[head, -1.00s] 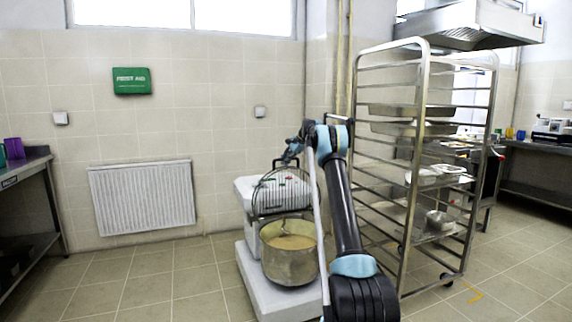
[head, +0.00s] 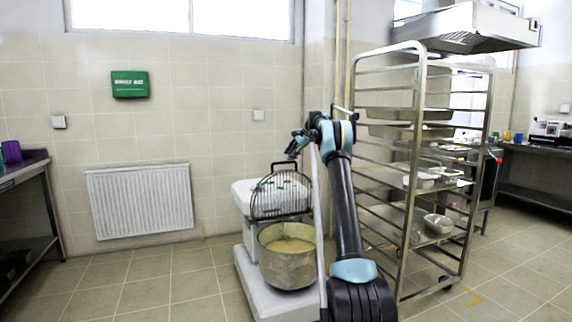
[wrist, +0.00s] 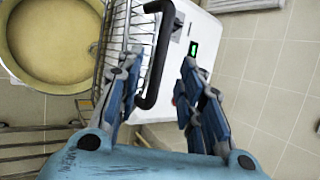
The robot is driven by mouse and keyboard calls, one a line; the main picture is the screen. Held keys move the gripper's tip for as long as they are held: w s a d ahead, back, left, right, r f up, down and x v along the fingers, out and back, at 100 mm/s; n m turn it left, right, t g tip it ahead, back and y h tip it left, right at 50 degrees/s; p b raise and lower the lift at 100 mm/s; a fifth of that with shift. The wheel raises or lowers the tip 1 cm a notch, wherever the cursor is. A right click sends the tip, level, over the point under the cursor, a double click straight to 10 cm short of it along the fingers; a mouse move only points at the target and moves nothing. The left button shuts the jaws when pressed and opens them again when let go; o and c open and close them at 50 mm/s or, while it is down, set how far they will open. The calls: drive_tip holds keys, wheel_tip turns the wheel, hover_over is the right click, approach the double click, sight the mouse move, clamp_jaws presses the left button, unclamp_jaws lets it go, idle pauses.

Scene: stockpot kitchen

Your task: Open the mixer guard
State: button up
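The mixer (head: 243,192) stands against the back wall, with its steel bowl (head: 289,268) of pale mix in front. The wire guard (head: 280,203) stands raised at the back of the bowl, with its black handle (head: 285,164) on top; the bowl's mouth is uncovered. In the wrist view the guard's wires (wrist: 117,40) and handle (wrist: 158,62) show between the bowl (wrist: 50,40) and the white mixer body (wrist: 212,48). My gripper (wrist: 163,62) is open, its fingers apart on either side of the handle, which lies nearer the left finger. In the head view my gripper (head: 294,147) is above the handle.
A tall steel rack (head: 415,170) with trays stands close to the right of my arm. A radiator (head: 140,200) is on the wall at left, and a steel counter (head: 25,168) is at the far left. The floor between counter and mixer is clear.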

drive_tip(key=shift+v, duration=2.1)
drive_tip(key=shift+s+a, duration=0.1)
drive_tip(key=s+r+n+h, duration=0.1)
drive_tip(key=s+r+n, duration=0.15)
drive_tip(key=s, duration=0.75)
drive_tip(key=s+r+n+h, duration=0.1)
drive_tip(key=s+r, duration=0.3)
drive_tip(key=s, duration=0.5)
drive_tip(key=s+f+n+g+h, duration=0.1)
drive_tip(key=s+n, duration=0.1)
drive_tip(key=s, duration=0.9)
drive_tip(key=s+f+n, duration=0.2)
drive_tip(key=s, duration=0.9)
drive_tip(key=s+d+f+n+h, duration=0.1)
drive_tip(key=s+f+n, duration=0.1)
drive_tip(key=s+f, duration=0.7)
drive_tip(key=s+d+f+n+h, duration=0.1)
drive_tip(key=s+d+f+n, duration=0.1)
drive_tip(key=s+f, duration=0.8)
drive_tip(key=s+d+f+n+g+h, duration=0.1)
drive_tip(key=s+f, duration=0.8)
drive_tip(key=s, duration=1.1)
drive_tip(key=shift+s+d+n, duration=0.3)
drive_tip(key=shift+d+n, duration=0.15)
drive_tip(key=shift+f, duration=0.15)
